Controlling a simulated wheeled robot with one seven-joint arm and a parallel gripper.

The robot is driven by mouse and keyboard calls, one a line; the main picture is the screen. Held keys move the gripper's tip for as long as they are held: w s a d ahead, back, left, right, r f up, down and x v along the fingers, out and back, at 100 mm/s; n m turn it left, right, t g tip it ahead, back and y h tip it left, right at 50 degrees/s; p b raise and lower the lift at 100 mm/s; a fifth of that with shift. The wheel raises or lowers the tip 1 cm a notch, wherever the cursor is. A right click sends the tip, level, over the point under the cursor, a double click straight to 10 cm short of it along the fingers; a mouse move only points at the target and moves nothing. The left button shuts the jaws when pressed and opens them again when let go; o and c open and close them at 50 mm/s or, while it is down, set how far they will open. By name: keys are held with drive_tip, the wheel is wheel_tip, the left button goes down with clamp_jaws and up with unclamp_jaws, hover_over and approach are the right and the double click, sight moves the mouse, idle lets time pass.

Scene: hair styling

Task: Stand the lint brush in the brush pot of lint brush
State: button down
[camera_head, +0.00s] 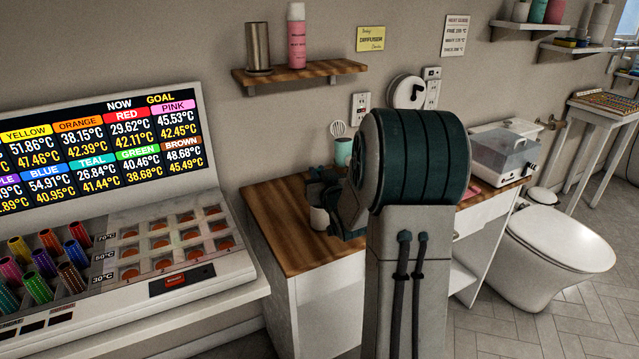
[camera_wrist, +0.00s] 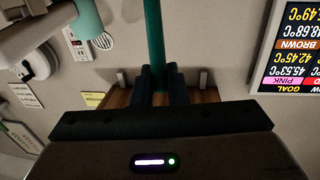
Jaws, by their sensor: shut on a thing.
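My gripper (camera_wrist: 160,85) is shut on a slim teal rod (camera_wrist: 155,35), which I take to be the lint brush. The rod runs from between the fingers out of the top of the upside-down wrist view; its far end is out of frame. In the head view my gripper (camera_head: 322,188) is a dark shape above the wooden counter, partly hidden by my arm. A pale cup (camera_head: 319,218) stands on the counter just under it. A teal cup (camera_head: 343,150) with a white whisk-like thing stands behind. I cannot tell for sure which cup is the brush pot.
A wall shelf (camera_head: 300,72) holds a metal cylinder and a pink bottle. A temperature display and roller case (camera_head: 160,250) stand left. A white appliance (camera_head: 503,150) stands on the counter's right part. The counter's left front (camera_head: 285,240) is clear.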

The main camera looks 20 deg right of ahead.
drive_tip(key=shift+f, duration=1.1)
drive_tip(key=shift+f, duration=0.2)
drive_tip(key=c, duration=1.4)
unclamp_jaws()
drive_tip(key=shift+c, duration=0.2)
drive_tip(key=shift+r, duration=0.1)
